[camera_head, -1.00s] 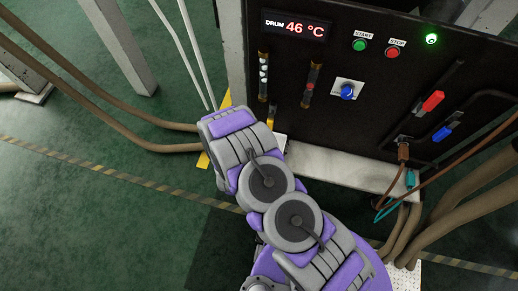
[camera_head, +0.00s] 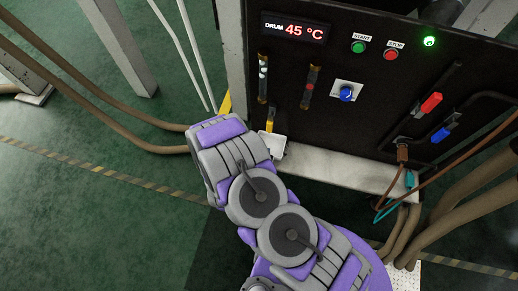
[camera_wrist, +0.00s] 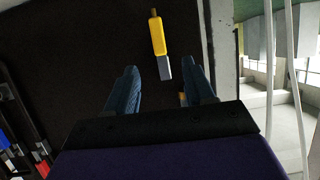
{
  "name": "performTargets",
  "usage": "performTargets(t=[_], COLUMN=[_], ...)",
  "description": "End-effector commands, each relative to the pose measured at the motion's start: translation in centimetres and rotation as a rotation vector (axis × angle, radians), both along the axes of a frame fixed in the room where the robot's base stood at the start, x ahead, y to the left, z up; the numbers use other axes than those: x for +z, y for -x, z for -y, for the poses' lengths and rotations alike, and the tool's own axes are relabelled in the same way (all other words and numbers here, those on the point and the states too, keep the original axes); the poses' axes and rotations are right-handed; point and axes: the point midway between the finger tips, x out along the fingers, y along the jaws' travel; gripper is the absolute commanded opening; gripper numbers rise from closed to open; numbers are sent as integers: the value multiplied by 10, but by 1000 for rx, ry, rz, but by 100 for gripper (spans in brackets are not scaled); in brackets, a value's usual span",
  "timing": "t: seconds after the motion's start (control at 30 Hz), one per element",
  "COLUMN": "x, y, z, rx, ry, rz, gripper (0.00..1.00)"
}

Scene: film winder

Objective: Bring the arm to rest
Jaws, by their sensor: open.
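My arm (camera_head: 270,205), purple and grey, is folded in front of the black control panel (camera_head: 385,85) in the head view. Its front end is by the panel's lower left corner. My gripper (camera_wrist: 159,80) shows in the wrist view, its two dark fingers apart with nothing held between them. It faces the dark panel surface (camera_wrist: 85,50). A yellow piece with a grey end (camera_wrist: 158,42) lies beyond and between the fingertips in that view.
The panel has a drum display (camera_head: 294,28) reading 45 °C, a green button (camera_head: 358,47), a red button (camera_head: 390,54), a blue knob (camera_head: 346,93) and red (camera_head: 430,103) and blue (camera_head: 441,134) handles. Brown hoses (camera_head: 470,195) run right. Green floor (camera_head: 90,215) is open at left.

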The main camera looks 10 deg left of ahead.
Motion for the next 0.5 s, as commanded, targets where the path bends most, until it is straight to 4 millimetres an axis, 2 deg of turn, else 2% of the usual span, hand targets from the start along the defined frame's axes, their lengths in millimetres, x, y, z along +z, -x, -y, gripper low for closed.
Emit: performTargets(t=[0.37,0.5], x=[1,5], y=[-2,-7], z=[-2,-12], rx=[-7,-33], ry=[-12,-68], rz=[-15,-103], gripper=[53,53])
